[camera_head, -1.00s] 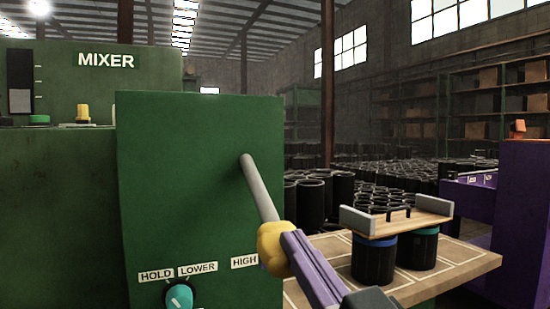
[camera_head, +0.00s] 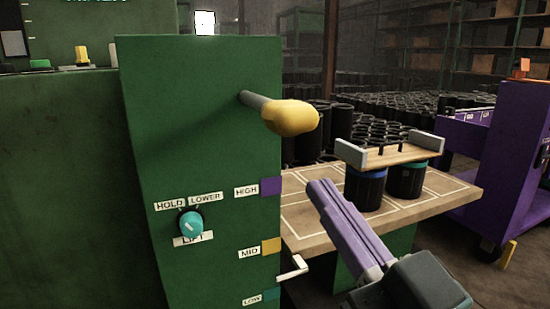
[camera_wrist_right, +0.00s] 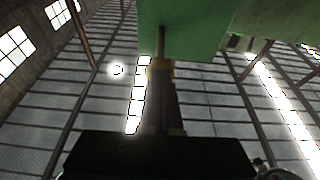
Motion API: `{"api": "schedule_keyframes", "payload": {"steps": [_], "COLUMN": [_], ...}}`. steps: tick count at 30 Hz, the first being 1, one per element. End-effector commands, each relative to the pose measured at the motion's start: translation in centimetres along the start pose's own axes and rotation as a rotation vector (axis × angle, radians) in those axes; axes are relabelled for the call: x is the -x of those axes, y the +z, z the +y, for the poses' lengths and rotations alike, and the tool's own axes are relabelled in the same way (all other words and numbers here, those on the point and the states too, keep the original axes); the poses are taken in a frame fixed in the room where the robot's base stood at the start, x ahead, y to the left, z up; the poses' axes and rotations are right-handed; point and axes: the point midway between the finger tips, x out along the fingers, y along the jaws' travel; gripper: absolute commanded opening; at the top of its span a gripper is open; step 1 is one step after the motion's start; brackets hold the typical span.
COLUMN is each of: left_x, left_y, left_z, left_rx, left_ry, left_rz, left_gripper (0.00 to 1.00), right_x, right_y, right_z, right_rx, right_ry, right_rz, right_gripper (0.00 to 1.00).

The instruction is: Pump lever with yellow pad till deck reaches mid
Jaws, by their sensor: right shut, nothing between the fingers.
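The lever (camera_head: 252,100) sticks out of the green panel, its yellow pad (camera_head: 290,117) pointing right and towards me. My right gripper (camera_head: 322,188), purple, is shut and empty below the pad, apart from it in the head view. The tan deck (camera_head: 440,196) stands right of the panel, carrying black canisters. A white pointer (camera_head: 293,268) is at the panel's right edge, a little below the yellow MID mark (camera_head: 271,245) and above the LOW mark (camera_head: 272,294). My left gripper is out of view.
The turquoise LIFT knob (camera_head: 190,223) is on the green panel (camera_head: 200,140), below the HOLD and LOWER labels. A wooden carrier (camera_head: 395,156) rests on the canisters. A purple cart (camera_head: 510,150) stands at right. Many black canisters fill the floor behind.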

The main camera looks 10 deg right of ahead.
Motion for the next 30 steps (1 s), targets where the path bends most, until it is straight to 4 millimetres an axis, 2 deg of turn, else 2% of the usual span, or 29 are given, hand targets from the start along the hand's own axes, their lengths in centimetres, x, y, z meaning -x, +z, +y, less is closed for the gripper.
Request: {"api": "schedule_keyframes", "payload": {"steps": [3, 9, 30], "left_x": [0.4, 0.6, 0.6], "left_y": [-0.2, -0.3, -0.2], "left_z": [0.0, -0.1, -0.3], "left_rx": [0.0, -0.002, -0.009], "left_ry": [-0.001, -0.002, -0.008], "left_rz": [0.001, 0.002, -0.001], "left_gripper": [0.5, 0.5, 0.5], "right_x": [2.2, 4.2, 4.5], "right_y": [-0.2, -0.3, -0.4], "right_z": [0.0, 0.0, 0.0], "right_rx": [-0.001, 0.001, -0.001], "right_ry": [0.001, 0.0, 0.0], "right_rz": [-0.001, 0.004, 0.007], "right_gripper": [0.0, 0.0, 0.0]}}
